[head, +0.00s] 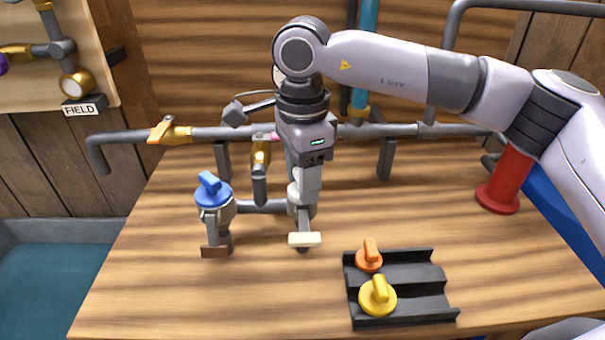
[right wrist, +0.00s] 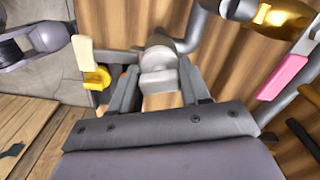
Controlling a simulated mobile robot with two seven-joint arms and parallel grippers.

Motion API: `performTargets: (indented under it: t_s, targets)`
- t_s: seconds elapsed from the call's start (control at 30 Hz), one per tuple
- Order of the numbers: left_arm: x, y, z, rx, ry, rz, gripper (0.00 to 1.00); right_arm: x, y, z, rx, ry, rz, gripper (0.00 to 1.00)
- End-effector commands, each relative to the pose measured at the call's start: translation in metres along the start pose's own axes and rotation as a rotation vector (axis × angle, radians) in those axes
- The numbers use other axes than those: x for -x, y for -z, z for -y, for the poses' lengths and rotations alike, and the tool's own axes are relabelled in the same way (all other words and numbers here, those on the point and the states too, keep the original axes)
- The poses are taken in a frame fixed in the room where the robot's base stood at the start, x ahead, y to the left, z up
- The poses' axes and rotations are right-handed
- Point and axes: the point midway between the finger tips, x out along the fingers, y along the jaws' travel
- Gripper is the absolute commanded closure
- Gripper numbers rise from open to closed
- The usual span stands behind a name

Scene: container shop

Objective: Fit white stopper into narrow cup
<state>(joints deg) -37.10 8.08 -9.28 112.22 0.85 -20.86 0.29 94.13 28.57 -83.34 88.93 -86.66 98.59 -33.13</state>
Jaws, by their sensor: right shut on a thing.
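My right gripper (head: 304,205) points straight down over the middle pipe outlet, the one with the cream tag (head: 304,240). In the right wrist view, its fingers (right wrist: 158,98) are shut on the handle of the white stopper (right wrist: 158,78). In the head view, the fingers largely hide the stopper and the cup below it. A pale rounded edge shows beside the fingers. I cannot tell whether the stopper is seated in the cup or just above it. My left gripper is not in view.
A blue stopper (head: 211,191) sits in the left outlet, above a brown tag (head: 215,252). A black tray (head: 415,283) holds an orange stopper (head: 369,257) and a yellow stopper (head: 378,297). A grey pipe (head: 230,133) crosses behind. A red post (head: 507,180) stands at the right.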

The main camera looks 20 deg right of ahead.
Motion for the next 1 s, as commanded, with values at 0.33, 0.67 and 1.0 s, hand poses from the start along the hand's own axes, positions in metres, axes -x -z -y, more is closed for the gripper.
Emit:
performTargets:
  t_s: [0.33, 0.67, 1.0]
  targets:
    - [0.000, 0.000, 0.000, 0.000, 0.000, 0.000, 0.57, 0.000, 0.000, 0.000, -0.001, 0.000, 0.000, 0.24]
    - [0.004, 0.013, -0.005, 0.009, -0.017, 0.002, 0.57, 0.008, 0.000, 0.001, -0.001, 0.003, 0.001, 0.24]
    - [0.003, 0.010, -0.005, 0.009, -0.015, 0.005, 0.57, 0.064, 0.000, 0.001, -0.002, 0.002, 0.000, 0.24]
